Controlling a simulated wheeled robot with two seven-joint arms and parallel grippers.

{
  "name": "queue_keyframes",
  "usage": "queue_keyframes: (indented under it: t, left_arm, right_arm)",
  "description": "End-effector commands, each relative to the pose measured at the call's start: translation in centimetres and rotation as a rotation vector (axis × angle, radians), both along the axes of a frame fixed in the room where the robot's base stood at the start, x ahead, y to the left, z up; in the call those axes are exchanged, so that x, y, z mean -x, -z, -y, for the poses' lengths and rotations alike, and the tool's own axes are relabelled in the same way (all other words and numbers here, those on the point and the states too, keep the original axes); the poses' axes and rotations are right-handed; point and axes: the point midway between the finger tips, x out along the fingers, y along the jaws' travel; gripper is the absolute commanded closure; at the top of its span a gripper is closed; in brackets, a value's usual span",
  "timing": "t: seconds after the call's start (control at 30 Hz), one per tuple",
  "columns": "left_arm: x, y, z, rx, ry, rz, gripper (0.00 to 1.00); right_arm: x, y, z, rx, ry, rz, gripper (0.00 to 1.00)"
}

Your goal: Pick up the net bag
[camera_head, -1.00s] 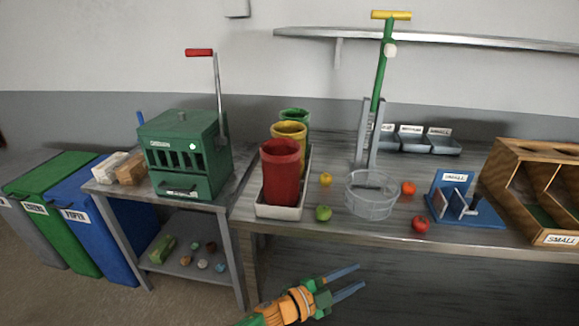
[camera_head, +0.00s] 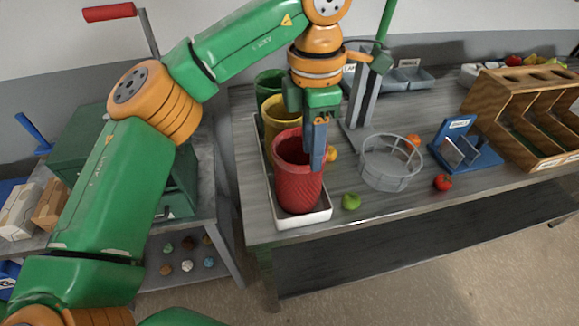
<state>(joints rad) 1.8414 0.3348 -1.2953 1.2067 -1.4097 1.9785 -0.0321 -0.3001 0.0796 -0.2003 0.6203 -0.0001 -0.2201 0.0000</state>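A red net bag (camera_head: 297,185), shaped like an open cylinder with a mesh-like wall, stands upright at the front of a white tray (camera_head: 312,219). A yellow one (camera_head: 275,124) and a green one (camera_head: 268,84) stand behind it. My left gripper (camera_head: 317,155) points down at the right side of the red bag's rim, its fingers overlapping the rim in the head view. The fingers show nearly edge-on, so I cannot tell their gap or whether they touch the rim. My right gripper is not in view.
A round clear basket (camera_head: 391,163), a green apple (camera_head: 351,201), a red fruit (camera_head: 442,182) and a blue stand (camera_head: 465,149) are right of the tray. A wooden bin rack (camera_head: 525,113) stands farther right. My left arm covers much of the green press at left.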

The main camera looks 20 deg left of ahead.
Motion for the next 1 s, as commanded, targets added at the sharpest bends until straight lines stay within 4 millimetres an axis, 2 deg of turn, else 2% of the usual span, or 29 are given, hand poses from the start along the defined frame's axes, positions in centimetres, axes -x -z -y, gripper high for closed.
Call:
queue_keyframes:
  t: [0.03, 0.1, 0.3, 0.47, 0.67, 0.8, 1.0]
  left_arm:
    - [-0.1, -0.9, -0.9, -0.045, -0.006, 0.024, 0.60]
    - [0.0, 1.6, -0.9, -0.044, -0.006, 0.019, 0.60]
    - [0.0, 4.0, -0.8, -0.039, -0.005, 0.017, 0.60]
    - [-0.1, 5.1, -0.8, -0.038, -0.005, 0.015, 0.60]
    - [-0.4, 8.4, -0.6, -0.038, -0.005, 0.011, 0.60]
    - [-0.5, 10.6, -0.5, -0.037, -0.004, 0.015, 0.60]
    - [-0.5, 10.8, -0.5, -0.036, -0.005, 0.017, 0.60]
  right_arm:
    - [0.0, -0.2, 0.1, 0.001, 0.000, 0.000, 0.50]
    - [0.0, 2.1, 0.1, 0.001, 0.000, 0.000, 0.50]
    - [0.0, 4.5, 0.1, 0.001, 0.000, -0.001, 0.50]
    - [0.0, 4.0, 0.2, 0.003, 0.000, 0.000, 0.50]
    - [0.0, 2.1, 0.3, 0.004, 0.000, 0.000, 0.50]
    - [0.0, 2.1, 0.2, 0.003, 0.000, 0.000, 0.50]
    - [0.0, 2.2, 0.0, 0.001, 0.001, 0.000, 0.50]
